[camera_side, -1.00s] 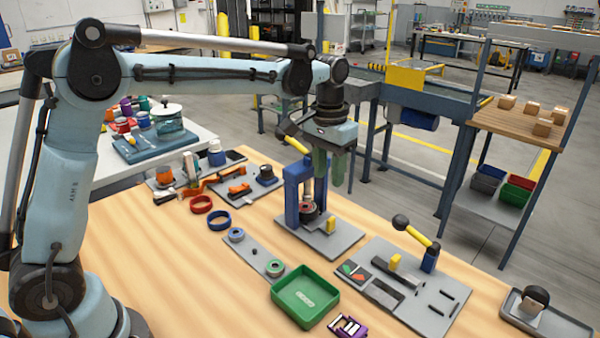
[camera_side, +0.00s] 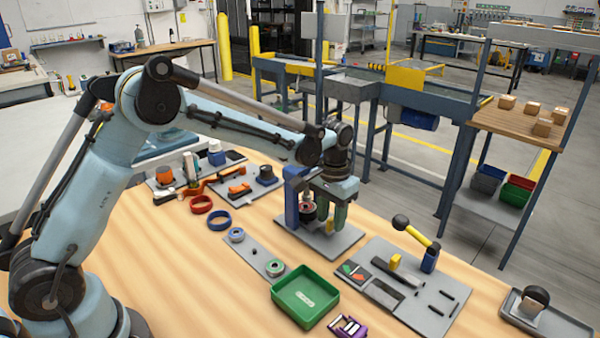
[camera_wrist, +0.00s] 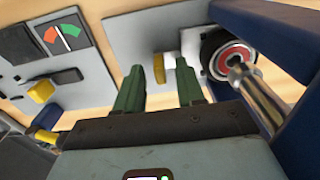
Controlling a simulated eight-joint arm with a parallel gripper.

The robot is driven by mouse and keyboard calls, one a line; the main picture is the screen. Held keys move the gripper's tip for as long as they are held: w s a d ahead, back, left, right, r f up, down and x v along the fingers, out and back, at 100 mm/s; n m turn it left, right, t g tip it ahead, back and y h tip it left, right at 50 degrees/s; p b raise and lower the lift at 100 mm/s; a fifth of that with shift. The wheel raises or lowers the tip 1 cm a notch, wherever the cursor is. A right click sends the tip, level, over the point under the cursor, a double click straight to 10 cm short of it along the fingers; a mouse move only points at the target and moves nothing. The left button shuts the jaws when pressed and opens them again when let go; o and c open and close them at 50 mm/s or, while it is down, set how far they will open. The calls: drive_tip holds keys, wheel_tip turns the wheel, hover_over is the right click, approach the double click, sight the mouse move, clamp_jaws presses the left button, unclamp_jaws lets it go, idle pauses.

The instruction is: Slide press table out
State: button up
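The press has a blue frame (camera_side: 291,200) and stands on a grey plate (camera_side: 345,243) on the wooden bench. A round black and red piece (camera_wrist: 228,57) sits inside the frame beside a metal rod (camera_wrist: 258,95). A small yellow tab (camera_wrist: 159,68), likely the press table's handle, stands beside the round piece. My gripper (camera_wrist: 158,66) is low over the plate, in front of the press. Its green fingers are open on either side of the yellow tab, with visible gaps. In the side view my gripper (camera_side: 331,218) partly hides the press and tab.
A panel (camera_side: 410,290) with a black-knobbed yellow lever (camera_side: 416,236) lies right of the press. A green tray (camera_side: 305,297) and a purple item (camera_side: 347,326) are in front. Bare bench shows at front left.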

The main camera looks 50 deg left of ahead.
drive_tip(key=shift+f, duration=0.55)
clamp_jaws()
